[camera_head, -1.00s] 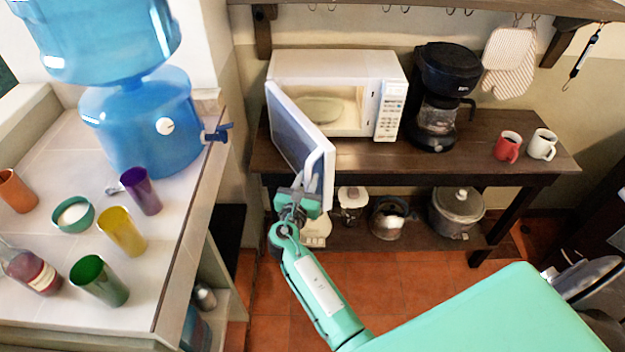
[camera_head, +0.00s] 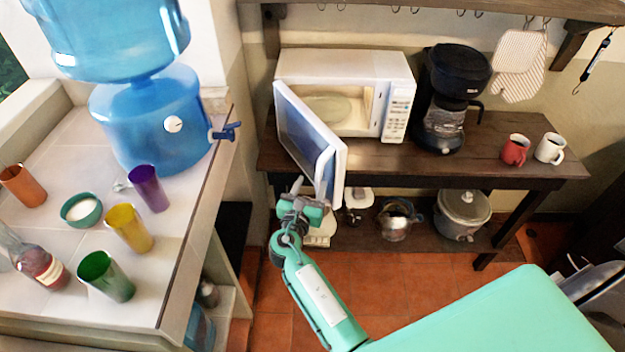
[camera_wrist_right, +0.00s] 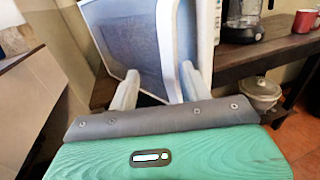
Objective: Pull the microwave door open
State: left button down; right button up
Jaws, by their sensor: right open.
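The white microwave (camera_head: 345,66) stands on the dark wooden shelf, and its lit inside and round plate show. Its door (camera_head: 305,130) is swung wide open toward me, hinged at the left. The pale door handle (camera_head: 326,172) is on the door's outer part near its free edge. My right gripper (camera_head: 300,188) is open at the lower part of the door, just left of the handle. In the right wrist view, the gripper's two pale fingers (camera_wrist_right: 160,88) are spread apart, with the door (camera_wrist_right: 130,45) just beyond them. Contact with the handle cannot be told. My left gripper is out of view.
A black coffee maker (camera_head: 450,95), a red mug (camera_head: 514,150) and a white mug (camera_head: 549,148) stand right of the microwave. The left counter (camera_head: 185,240) holds a blue water dispenser (camera_head: 150,120) and several cups. Pots stand on the lower shelf.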

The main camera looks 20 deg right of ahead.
jog(key=v, duration=0.5)
jog(key=shift+p, duration=0.35)
